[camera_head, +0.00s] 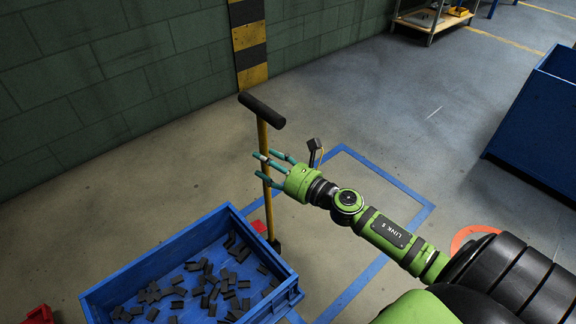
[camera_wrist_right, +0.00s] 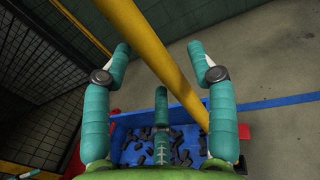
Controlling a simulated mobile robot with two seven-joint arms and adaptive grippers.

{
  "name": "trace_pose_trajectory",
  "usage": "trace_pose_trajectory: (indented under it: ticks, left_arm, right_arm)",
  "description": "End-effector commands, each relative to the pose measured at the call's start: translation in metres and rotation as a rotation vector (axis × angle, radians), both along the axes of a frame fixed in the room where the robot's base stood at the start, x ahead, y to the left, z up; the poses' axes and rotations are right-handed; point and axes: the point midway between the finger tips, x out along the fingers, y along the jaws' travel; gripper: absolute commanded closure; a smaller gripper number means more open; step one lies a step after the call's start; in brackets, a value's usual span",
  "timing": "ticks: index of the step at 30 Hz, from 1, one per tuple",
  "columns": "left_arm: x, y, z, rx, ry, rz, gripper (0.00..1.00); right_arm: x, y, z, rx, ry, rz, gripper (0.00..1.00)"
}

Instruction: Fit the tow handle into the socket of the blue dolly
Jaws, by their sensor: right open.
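The tow handle (camera_head: 268,200) is a yellow pole with a black crossbar grip on top. It stands nearly upright beside the blue dolly (camera_head: 170,254), an open blue box with red parts at its corners. The pole's dark lower end is near the box's back right corner; I cannot tell whether it sits in a socket. My right gripper (camera_head: 266,163) is open, its teal fingers around the upper pole. In the wrist view the pole (camera_wrist_right: 160,60) runs diagonally between the fingers (camera_wrist_right: 158,48), with the dolly (camera_wrist_right: 130,119) below. My left gripper is not in view.
Several black stamped parts (camera_head: 210,290) lie in the dolly. Blue tape (camera_head: 390,179) marks the floor behind my right arm. A large blue bin (camera_head: 535,125) stands at the right, a shelf cart (camera_head: 432,20) at the back. A green block wall (camera_head: 100,90) closes the left.

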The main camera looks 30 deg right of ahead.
Motion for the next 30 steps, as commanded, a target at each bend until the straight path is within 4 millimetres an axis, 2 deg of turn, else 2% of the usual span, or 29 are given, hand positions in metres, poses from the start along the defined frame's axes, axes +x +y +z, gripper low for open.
trace_pose_trajectory:
  ticks: [9,15,21,30]
  left_arm:
    - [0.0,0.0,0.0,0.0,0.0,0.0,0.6]
    - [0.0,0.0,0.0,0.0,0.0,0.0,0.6]
    - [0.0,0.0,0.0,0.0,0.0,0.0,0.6]
    - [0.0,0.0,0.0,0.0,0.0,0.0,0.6]
  right_arm:
    - [-0.059,-0.02,0.0,0.002,0.002,-0.003,0.42]
    - [-0.088,-0.03,0.001,0.003,-0.001,-0.001,0.42]
    - [-0.099,-0.035,0.002,-0.002,-0.004,-0.001,0.42]
    - [-0.1,-0.035,0.002,-0.002,-0.004,0.0,0.42]
